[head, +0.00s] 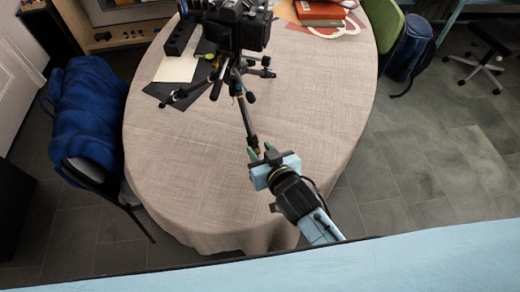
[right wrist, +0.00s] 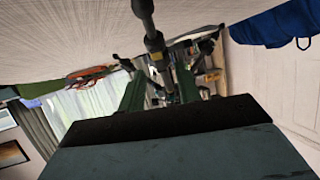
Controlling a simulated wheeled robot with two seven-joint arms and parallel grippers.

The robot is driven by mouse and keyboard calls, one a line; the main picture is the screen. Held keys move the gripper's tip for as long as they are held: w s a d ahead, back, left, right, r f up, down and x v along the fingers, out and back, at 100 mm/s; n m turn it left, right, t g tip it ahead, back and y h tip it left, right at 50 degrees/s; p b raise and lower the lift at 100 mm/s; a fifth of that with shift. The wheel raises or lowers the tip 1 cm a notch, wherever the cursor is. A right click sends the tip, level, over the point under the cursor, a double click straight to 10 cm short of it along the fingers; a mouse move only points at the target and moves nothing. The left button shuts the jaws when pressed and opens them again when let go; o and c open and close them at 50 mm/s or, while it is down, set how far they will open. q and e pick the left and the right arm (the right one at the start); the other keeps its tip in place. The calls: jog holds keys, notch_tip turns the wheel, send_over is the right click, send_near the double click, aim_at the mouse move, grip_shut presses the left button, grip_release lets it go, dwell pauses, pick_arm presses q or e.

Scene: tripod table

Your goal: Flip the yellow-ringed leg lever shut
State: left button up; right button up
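A black camera (head: 238,24) stands on a small dark tripod (head: 232,70) on the table. One tripod leg (head: 247,118) stretches toward the front of the table and ends near my right gripper (head: 261,152). In the right wrist view the leg (right wrist: 148,20) runs down the middle, in line with the gap between the green fingers of my right gripper (right wrist: 160,90). The fingers are apart, and I see nothing clamped between them. A small yellowish band shows on the leg in the right wrist view, but the lever's position is too small to tell. My left gripper is out of view.
The oval table (head: 310,110) has a beige cloth, clear around the near leg. A white sheet (head: 178,66) and a black block (head: 181,38) lie left of the tripod, and a red book (head: 320,12) lies behind. A blue-draped chair (head: 86,115) stands at the left.

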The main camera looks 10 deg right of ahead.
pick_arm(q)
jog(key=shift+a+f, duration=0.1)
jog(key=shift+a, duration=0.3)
pick_arm(e)
jog(key=shift+w+a+f, duration=0.15)
jog(key=shift+w+f, duration=0.05)
jog(key=shift+w, duration=0.3)
grip_shut()
jog(key=shift+f+t+b, duration=0.3)
jog(key=shift+t+b, duration=0.1)
jog(key=shift+b, duration=0.4)
jog(key=shift+s+b, duration=0.1)
jog(key=shift+b, duration=0.25)
jog(key=shift+f, duration=0.1)
jog(key=shift+t, duration=0.3)
jog(key=shift+c, duration=0.4)
grip_release()
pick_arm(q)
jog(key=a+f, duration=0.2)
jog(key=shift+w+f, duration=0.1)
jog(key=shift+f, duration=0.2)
pick_arm(e)
jog(key=shift+o, duration=0.4)
